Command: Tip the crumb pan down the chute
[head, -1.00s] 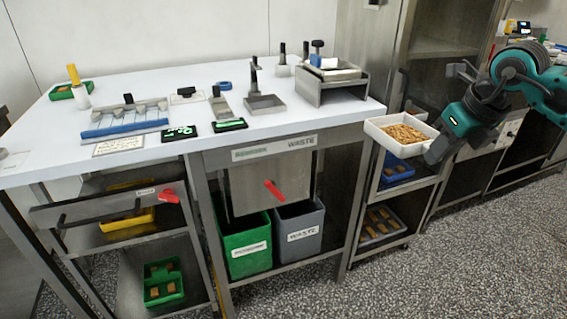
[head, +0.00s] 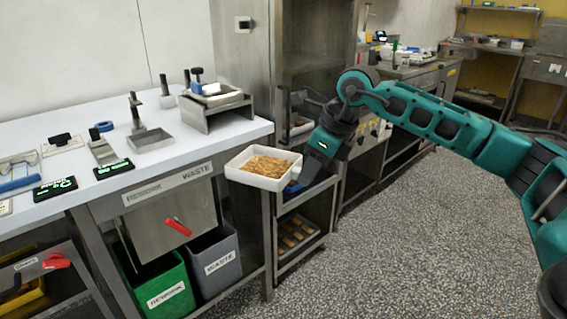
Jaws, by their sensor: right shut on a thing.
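The crumb pan (head: 236,176) is a white, shallow rectangular tray holding a layer of golden-brown crumbs (head: 268,166). It looks roughly level, in the air by the right front corner of the white-topped table. My right gripper (head: 297,186) is shut on the pan's right end; its fingertips are partly hidden. The chute (head: 155,215) is a steel box under the table's front edge, with a red lever (head: 178,227) on its face. The pan is right of the chute and higher. The label strip (head: 168,184) above reads REWORK and WASTE. My left gripper is out of view.
A green rework bin (head: 163,285) and a grey waste bin (head: 216,262) stand below the chute. A steel stand (head: 215,106) sits on the table (head: 120,180) near its right end. A shelved rack (head: 306,225) stands right of the table. The floor at right is clear.

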